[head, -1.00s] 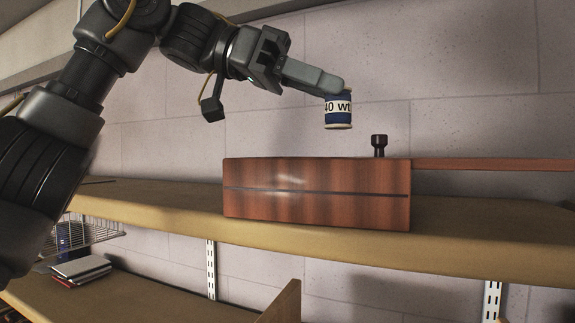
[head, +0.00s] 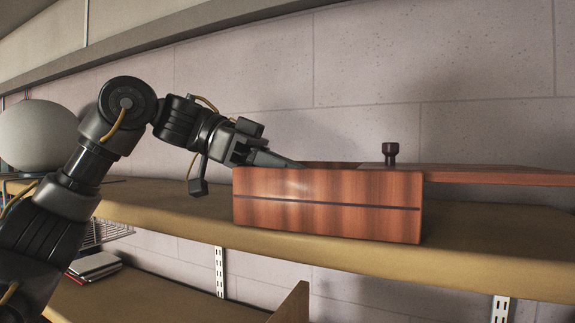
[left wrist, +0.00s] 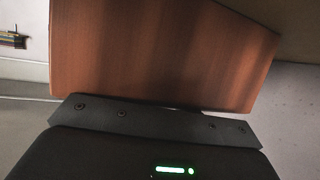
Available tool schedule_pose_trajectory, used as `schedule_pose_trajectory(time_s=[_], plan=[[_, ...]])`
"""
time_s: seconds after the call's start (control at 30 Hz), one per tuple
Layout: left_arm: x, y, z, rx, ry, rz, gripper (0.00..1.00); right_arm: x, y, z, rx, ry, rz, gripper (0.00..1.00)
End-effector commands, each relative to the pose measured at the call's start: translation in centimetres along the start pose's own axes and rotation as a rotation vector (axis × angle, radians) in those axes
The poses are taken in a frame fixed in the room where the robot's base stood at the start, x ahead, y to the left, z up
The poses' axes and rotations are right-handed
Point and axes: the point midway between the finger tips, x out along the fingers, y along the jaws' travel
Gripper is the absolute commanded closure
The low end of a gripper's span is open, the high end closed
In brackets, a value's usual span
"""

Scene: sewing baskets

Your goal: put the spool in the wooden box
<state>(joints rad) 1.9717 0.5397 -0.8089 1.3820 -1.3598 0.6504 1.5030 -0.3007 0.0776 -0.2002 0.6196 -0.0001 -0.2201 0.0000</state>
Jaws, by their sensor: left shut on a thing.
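The reddish-brown wooden box (head: 325,222) sits on the upper shelf in the head view, its lid (head: 490,174) slid out to the right with a dark knob (head: 390,153). The box's left part is open at the top. My left gripper (head: 298,164) reaches down over the box's left end, with its fingertips at or just below the rim. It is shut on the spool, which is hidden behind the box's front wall. In the left wrist view a brown wooden surface (left wrist: 165,55) fills much of the picture, and the spool does not show.
A pale rounded object (head: 38,138) stands at the far left. Books (head: 95,266) lie on the lower shelf (head: 165,295). A block wall rises behind the box.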

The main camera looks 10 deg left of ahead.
Motion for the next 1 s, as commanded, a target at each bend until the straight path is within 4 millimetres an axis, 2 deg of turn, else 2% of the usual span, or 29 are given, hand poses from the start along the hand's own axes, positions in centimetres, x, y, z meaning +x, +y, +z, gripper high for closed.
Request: schedule_pose_trajectory(time_s=[0.43,0.47,0.6,1.0], plan=[[0.32,0.04,0.66,0.0,0.0,0.001,0.91,0.27,0.24,0.07,-0.001,-0.001,0.003,1.0],[0.28,0.05,0.57,0.0,0.0,0.0,0.67,0.18,0.28,0.07,-0.001,-0.001,0.003,1.0],[0.26,0.03,0.56,-0.001,-0.001,0.0,0.49,0.14,0.38,0.08,-0.001,-0.001,0.004,1.0],[-0.31,-0.05,0.28,-0.002,0.0,-0.003,0.48,0.0,0.37,0.03,-0.001,0.0,0.004,1.0]])
